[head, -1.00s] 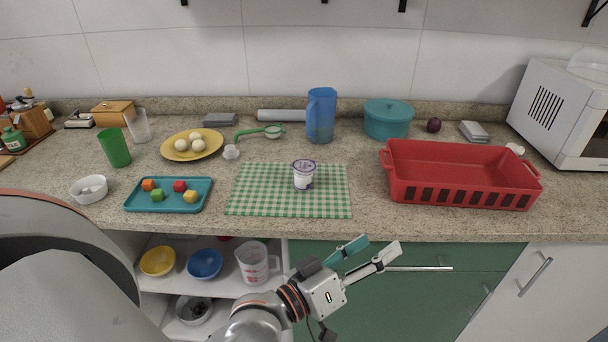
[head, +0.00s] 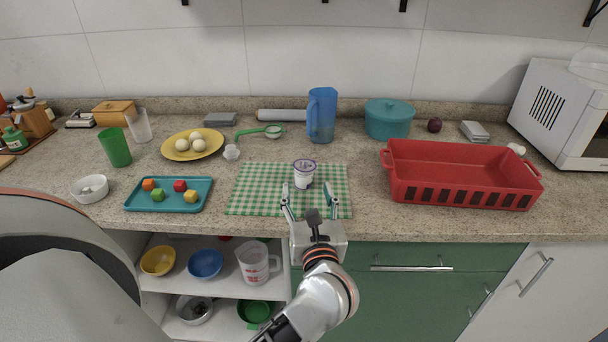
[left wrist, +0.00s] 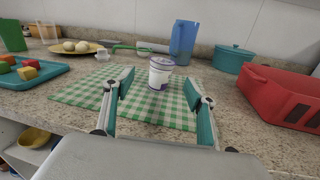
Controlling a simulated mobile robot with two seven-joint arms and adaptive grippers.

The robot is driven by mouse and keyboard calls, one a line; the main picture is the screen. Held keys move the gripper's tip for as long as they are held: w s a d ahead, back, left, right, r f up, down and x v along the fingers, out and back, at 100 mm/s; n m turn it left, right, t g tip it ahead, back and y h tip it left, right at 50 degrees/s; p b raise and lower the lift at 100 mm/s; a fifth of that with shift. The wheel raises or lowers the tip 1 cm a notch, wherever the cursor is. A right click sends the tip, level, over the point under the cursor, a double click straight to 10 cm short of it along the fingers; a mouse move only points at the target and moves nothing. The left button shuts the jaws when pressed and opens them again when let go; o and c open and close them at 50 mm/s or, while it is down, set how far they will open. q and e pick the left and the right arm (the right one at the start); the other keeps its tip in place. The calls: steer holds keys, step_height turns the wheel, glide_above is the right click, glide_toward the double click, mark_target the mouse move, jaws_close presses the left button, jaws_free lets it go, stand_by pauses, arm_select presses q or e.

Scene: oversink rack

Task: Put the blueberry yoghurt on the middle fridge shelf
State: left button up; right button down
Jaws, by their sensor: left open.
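The blueberry yoghurt (head: 304,175) is a small white cup with a purple lid, standing upright on a green checked mat (head: 255,190). In the left wrist view the cup (left wrist: 160,74) stands beyond the fingertips, centred between them. My left gripper (head: 310,192) is open at the mat's front edge, its fingers pointing at the cup, one to each side and apart from it. The left gripper (left wrist: 156,85) is empty. My right gripper is not in view. No fridge or fridge shelf shows in these frames.
A red crate (head: 460,192) stands right of the mat, and a teal tray (head: 170,206) with coloured cubes stands left. A blue jug (head: 321,115) and teal pot (head: 388,118) are behind. An open cupboard (head: 222,286) with bowls lies below the counter.

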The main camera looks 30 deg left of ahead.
mark_target(306, 173)
arm_select(q)
steer(key=shift+x, duration=1.25)
steer(key=x, duration=0.4)
steer(key=shift+w+d+r+p, duration=0.15)
steer(key=shift+w+r+p, duration=0.1)
steer(key=shift+p, duration=0.15)
steer(key=shift+w+a+f, duration=0.1)
steer(key=shift+w+a, duration=0.3)
steer(key=shift+w, duration=0.05)
steer(key=c, duration=1.2)
steer(key=shift+c, duration=0.5)
